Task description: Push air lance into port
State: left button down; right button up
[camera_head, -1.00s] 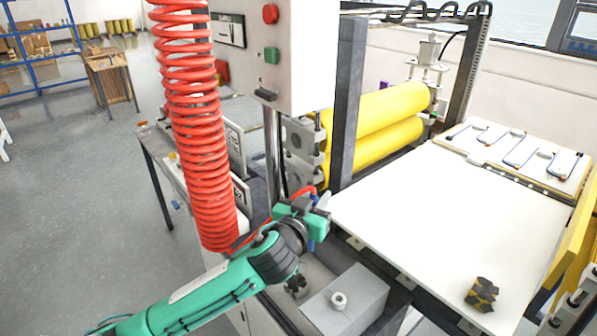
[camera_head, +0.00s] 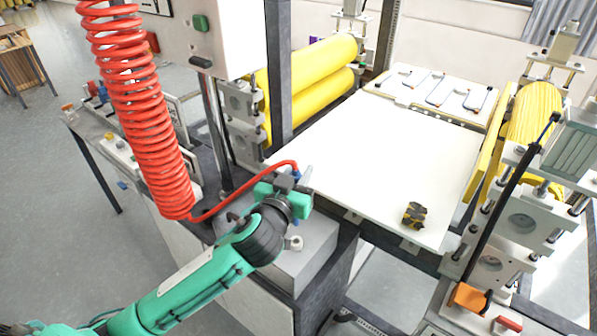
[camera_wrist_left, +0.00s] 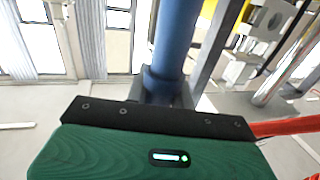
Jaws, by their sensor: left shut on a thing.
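My left gripper (camera_head: 291,188) is shut on the blue air lance (camera_head: 304,178), whose upper end shows beside the fingers. The lance also stands as a thick blue cylinder in the left wrist view (camera_wrist_left: 178,45). A red hose (camera_head: 240,188) runs from it to a large red coil (camera_head: 150,130). The gripper is above the grey box (camera_head: 318,240). The port, a small pale ring (camera_head: 295,243) on top of the box, shows just below the gripper, partly covered by my wrist. My right gripper is not in view.
Yellow rollers (camera_head: 315,70) and a dark upright post (camera_head: 279,70) stand behind the gripper. A control cabinet (camera_head: 240,35) hangs above left.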

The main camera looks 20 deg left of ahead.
pick_arm(q)
notch_tip(320, 180, down, 6)
jog(key=b, duration=0.4)
jog(key=shift+r+b, duration=0.1)
jog(key=shift+b, duration=0.2)
dwell(1.4)
notch_tip(320, 180, down, 6)
jog(key=b, duration=0.4)
dwell(2.1)
jog(key=c, duration=1.1)
grip_release()
jog(key=s, duration=0.4)
jog(key=s+b, duration=0.1)
jog(key=s, duration=0.4)
jog(key=s+a+b, duration=0.1)
jog(key=s, duration=0.3)
jog(key=shift+s+a, duration=0.1)
jog(key=shift+s, duration=0.3)
